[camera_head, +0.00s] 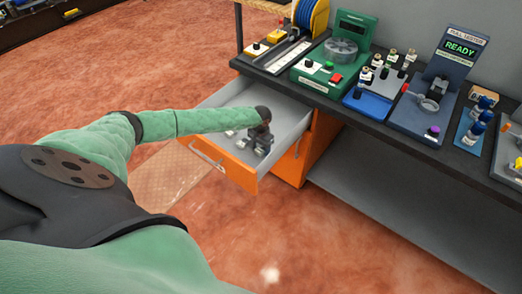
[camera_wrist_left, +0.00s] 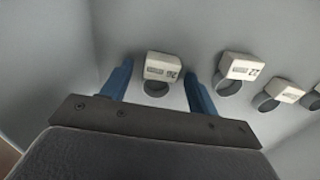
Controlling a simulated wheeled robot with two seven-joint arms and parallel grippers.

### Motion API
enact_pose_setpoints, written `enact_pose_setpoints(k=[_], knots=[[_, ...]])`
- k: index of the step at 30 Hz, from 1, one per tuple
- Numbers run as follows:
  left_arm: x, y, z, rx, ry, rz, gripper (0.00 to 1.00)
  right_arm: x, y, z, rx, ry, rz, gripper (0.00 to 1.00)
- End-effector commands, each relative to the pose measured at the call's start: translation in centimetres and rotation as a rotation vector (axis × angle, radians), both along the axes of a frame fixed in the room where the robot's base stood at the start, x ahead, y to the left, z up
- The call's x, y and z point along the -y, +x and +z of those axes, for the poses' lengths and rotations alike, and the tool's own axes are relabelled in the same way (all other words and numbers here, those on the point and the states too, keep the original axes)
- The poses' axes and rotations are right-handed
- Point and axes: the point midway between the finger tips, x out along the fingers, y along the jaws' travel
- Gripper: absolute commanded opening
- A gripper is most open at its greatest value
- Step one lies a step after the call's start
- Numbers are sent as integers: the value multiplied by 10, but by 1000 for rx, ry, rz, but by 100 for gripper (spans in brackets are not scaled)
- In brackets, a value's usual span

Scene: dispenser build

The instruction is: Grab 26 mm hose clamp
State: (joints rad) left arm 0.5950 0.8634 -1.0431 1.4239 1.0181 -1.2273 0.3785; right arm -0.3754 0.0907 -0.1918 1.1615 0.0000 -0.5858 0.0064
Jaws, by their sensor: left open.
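My left gripper (camera_head: 262,142) reaches down into the open drawer (camera_head: 228,163); the hand hides most of what lies under it in the head view. In the left wrist view its two blue fingers (camera_wrist_left: 158,74) are apart, one on each side of a hose clamp (camera_wrist_left: 163,67). This clamp has a white labelled block, whose small marking seems to read 26, and a dark round band. The fingers appear clear of it, with a gap on each side. My right gripper is in neither view.
To the right in the wrist view lies another clamp marked 22 (camera_wrist_left: 240,68), with more clamps (camera_wrist_left: 286,92) beyond it. Grey drawer walls stand close around the hand. Above the drawer is the dark bench top (camera_head: 375,120) with a green device (camera_head: 335,62) and the pull tester (camera_head: 430,105).

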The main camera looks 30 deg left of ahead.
Motion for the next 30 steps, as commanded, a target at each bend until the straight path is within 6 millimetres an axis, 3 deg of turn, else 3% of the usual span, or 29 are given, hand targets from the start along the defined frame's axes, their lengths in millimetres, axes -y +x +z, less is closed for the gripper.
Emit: enact_pose_setpoints(k=[4,11,22,30], knots=[[0,0,0,0,0,0,58,0,0,0,0,0,0,36],[0,0,0,0,0,0,13,1,0,0,0,-1,0,36],[0,1,5,2,-1,0,11,2,1,-2,-6,-3,0,36],[-1,1,45,4,0,-2,11,-16,14,27,-22,14,-8,36]])
